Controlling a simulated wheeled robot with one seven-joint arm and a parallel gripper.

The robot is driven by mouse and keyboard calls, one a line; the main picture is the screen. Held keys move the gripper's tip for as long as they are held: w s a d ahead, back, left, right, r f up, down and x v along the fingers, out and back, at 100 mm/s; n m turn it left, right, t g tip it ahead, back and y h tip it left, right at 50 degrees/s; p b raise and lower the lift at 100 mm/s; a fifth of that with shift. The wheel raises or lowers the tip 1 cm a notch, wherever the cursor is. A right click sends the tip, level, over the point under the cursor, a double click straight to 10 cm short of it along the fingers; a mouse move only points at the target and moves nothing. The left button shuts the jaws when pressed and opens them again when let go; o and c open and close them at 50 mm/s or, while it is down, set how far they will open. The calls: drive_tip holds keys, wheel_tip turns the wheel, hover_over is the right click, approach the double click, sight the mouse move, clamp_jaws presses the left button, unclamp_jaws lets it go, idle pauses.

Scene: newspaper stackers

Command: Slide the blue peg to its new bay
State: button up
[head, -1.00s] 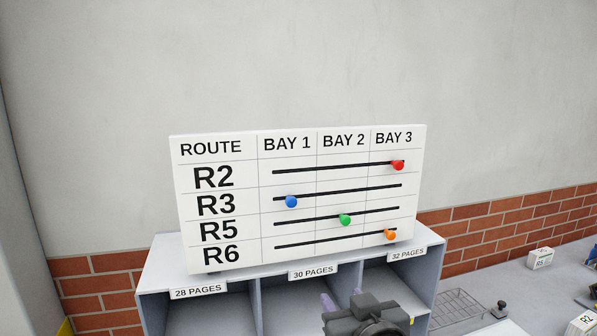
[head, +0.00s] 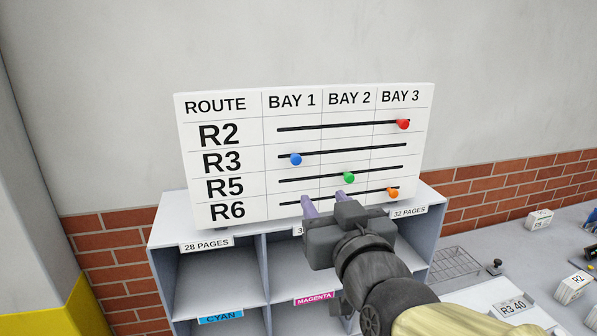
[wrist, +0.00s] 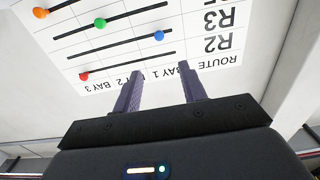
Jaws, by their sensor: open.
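The white route board (head: 228,108) stands on top of a grey shelf unit. The blue peg (head: 295,160) sits in the R3 slot under BAY 1. The red peg (head: 403,124) is in the R2 slot under BAY 3, the green peg (head: 348,177) in the R5 slot under BAY 2, and the orange peg (head: 392,193) in the R6 slot under BAY 3. My gripper (head: 325,200) is open and empty in front of the board's lower part, below and right of the blue peg. The wrist view shows the board upside down, with the blue peg (wrist: 159,35) beyond the parted fingers (wrist: 159,85).
The grey shelf unit (head: 257,270) has open compartments with page labels and CYAN and MAGENTA tags. A wire tray (head: 455,264), a stamp-like item (head: 495,267) and labelled blocks (head: 538,219) lie on the right. The wall is behind the board.

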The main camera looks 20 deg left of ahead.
sight(296, 160)
drive_tip(key=p+x, duration=0.2)
drive_tip(key=x, duration=1.4)
drive_tip(key=shift+r, duration=0.1)
drive_tip(key=shift+w+a, duration=0.1)
drive_tip(key=shift+w, duration=0.4)
drive_tip(key=shift+s, duration=0.25)
drive_tip(key=shift+c, duration=0.9)
clamp_jaws()
